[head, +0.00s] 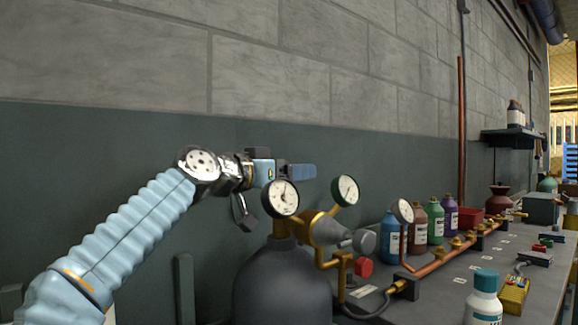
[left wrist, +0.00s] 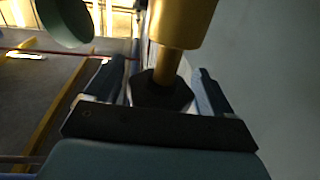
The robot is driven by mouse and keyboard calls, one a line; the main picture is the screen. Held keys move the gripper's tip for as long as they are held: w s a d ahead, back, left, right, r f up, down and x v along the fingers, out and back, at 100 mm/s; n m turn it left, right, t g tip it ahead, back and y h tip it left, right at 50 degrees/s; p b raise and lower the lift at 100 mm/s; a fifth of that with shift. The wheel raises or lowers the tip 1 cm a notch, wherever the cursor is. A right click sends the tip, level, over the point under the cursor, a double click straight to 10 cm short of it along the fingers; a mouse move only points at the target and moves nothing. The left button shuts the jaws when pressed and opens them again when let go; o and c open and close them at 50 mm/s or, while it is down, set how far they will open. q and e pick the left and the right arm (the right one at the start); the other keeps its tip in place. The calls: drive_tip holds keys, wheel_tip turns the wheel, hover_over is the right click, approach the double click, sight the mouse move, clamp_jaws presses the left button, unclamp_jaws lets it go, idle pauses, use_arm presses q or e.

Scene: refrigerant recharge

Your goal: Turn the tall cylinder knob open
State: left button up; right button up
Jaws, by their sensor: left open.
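The tall cylinder (head: 283,292) is dark grey and stands at the lower middle of the head view, with brass fittings and round gauges on top. My left gripper (head: 285,171) is above the cylinder top, just behind the white-faced gauge (head: 280,198). In the left wrist view my left gripper (left wrist: 158,82) is open, with one blue finger on each side of a dark hexagonal knob (left wrist: 160,94) on a brass stem (left wrist: 168,68). I cannot tell whether the fingers touch the knob. In the head view the knob is not clearly visible. My right gripper is not in view.
A second gauge (head: 345,190) and a grey regulator knob (head: 364,241) sit right of the cylinder neck. A copper manifold pipe (head: 440,261) runs along the bench (head: 395,311), with several coloured bottles behind it. The wall is close behind the arm.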

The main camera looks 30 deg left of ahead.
use_arm(q)
drive_tip(key=shift+w+d, duration=0.1)
drive_tip(key=shift+w, duration=0.15)
drive_tip(key=c, duration=1)
drive_tip(key=shift+r+n+y+p, duration=0.15)
drive_tip(key=shift+n+y+p, duration=0.25)
drive_tip(key=shift+y+p, duration=0.2)
drive_tip(key=shift+c, duration=0.2)
drive_tip(key=shift+n+y+p, duration=0.35)
drive_tip(key=shift+n+y, duration=0.05)
drive_tip(key=shift+y, duration=0.2)
drive_tip(key=o, duration=1)
drive_tip(key=shift+a+f, duration=0.2)
drive_tip(key=shift+a, duration=0.05)
drive_tip(key=shift+o, duration=0.2)
